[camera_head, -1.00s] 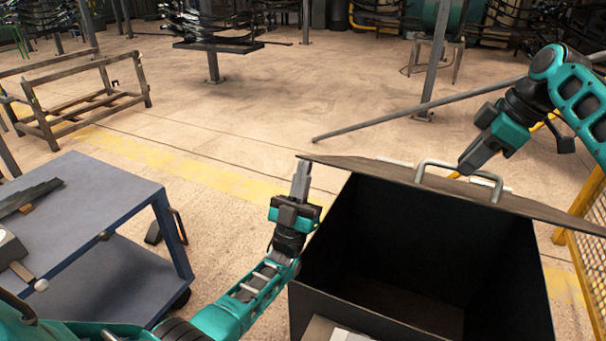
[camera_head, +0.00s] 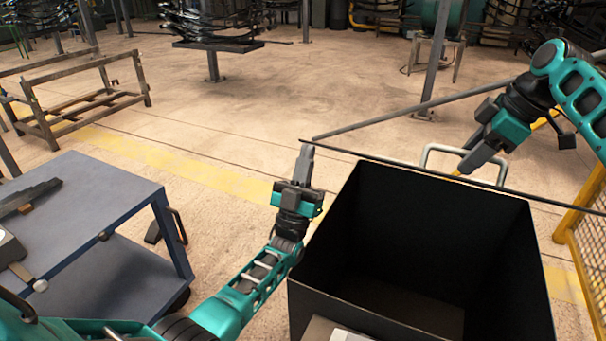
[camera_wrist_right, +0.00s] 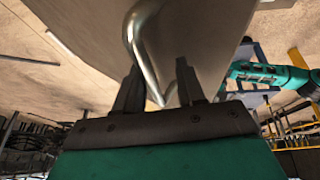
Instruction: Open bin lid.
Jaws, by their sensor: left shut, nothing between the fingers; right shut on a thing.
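The dark bin (camera_head: 340,255) stands at lower right with its inside in view. Its lid (camera_head: 365,155) is open and shows almost edge-on as a thin slanted line along the bin's far side. A metal handle (camera_head: 430,149) stands up behind that line. My right gripper (camera_head: 467,164) is shut on the handle; in the right wrist view the handle (camera_wrist_right: 140,50) loops down to between the fingers, with the tan lid face (camera_wrist_right: 205,35) above. My left gripper (camera_head: 307,152) is shut and empty, pointing up by the lid's left end; contact is unclear.
A blue-grey cart (camera_head: 95,200) with tools stands at left. A yellow mesh fence (camera_head: 585,240) is close on the right. A grey post (camera_head: 435,70) and a wooden frame (camera_head: 75,100) stand farther back. The floor beyond the bin is mostly clear.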

